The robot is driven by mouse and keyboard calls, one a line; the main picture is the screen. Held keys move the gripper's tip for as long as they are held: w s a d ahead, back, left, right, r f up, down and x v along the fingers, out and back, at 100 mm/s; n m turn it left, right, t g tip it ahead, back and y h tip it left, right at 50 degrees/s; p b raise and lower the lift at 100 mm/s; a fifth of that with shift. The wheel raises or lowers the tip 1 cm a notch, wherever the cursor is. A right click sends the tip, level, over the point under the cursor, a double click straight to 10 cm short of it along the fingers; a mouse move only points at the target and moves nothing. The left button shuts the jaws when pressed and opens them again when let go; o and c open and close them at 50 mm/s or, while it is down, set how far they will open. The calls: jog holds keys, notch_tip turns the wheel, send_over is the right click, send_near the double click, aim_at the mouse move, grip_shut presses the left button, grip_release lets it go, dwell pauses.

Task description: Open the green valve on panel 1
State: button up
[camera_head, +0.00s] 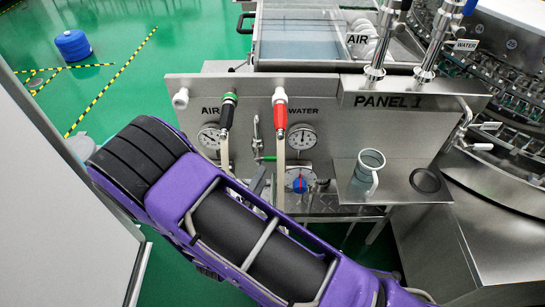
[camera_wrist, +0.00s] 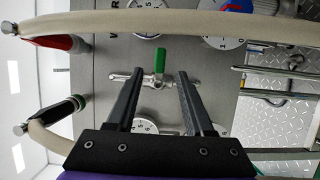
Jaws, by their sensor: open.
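Panel 1 (camera_head: 350,125) is a metal panel labelled "PANEL 1", with AIR and WATER markings. Its valve has a green lever handle (camera_head: 265,158) on a metal body between the two hoses. In the wrist view, which shows the panel turned sideways, the green handle (camera_wrist: 160,58) points up from the metal valve body (camera_wrist: 140,78). My gripper (camera_wrist: 160,73) is open and empty. Its two black fingers point at the panel, one to each side of the valve in the picture. No contact with the handle is visible. In the head view my purple arm hides most of the gripper.
A black-green nozzle (camera_head: 228,112) and a red nozzle (camera_head: 280,118) hang with pale hoses beside the valve. Round gauges (camera_head: 302,137) and a red-blue dial (camera_head: 299,185) sit close by.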

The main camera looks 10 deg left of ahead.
aim_at(271, 160)
jog(key=w, duration=0.2)
jog(key=w+d, duration=0.1)
jog(key=w, duration=0.5)
jog(key=shift+w+d, duration=0.15)
jog(key=shift+w, duration=0.05)
grip_shut()
